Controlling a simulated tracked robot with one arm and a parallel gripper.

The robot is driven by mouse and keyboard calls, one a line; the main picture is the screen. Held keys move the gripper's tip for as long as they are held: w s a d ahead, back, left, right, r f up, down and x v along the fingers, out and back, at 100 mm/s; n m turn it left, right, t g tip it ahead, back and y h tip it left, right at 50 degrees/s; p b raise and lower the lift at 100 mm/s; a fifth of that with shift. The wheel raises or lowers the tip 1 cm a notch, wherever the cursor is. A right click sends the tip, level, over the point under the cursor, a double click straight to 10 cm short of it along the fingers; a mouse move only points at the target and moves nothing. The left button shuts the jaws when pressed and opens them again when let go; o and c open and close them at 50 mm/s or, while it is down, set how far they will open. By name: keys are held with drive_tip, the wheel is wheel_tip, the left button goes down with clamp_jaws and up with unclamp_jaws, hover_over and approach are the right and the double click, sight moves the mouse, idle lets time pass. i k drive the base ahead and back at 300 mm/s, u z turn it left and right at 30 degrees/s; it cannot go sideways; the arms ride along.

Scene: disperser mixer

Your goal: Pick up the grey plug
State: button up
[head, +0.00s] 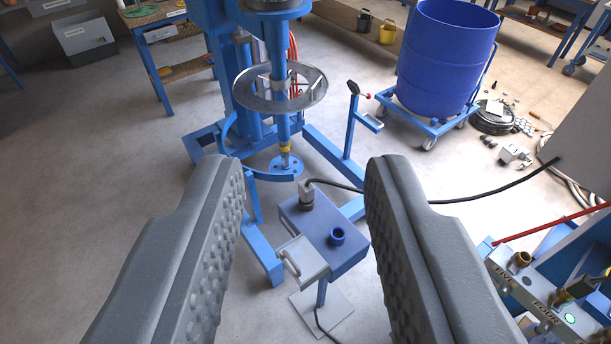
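The grey plug (307,195) stands upright on the back part of a blue box (312,226), with a black cable running from it to the right behind my right finger. My gripper (305,185) is open, its two grey padded fingers wide apart at left and right. The plug and the box show between the fingers, farther off and below them. Nothing is held. A blue round socket (337,236) sits on the box in front of the plug.
The blue mixer (280,85) with its ring guard stands behind the box. A blue drum (447,60) is on a wheeled dolly at the back right. A panel with fittings (545,300) is at the lower right. A black cable (500,188) crosses at right. Floor at left is clear.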

sight(307, 193)
drive_tip(key=u, duration=0.85)
drive_tip(key=k, duration=0.9)
drive_tip(key=z, duration=1.3)
drive_tip(key=i, duration=1.7)
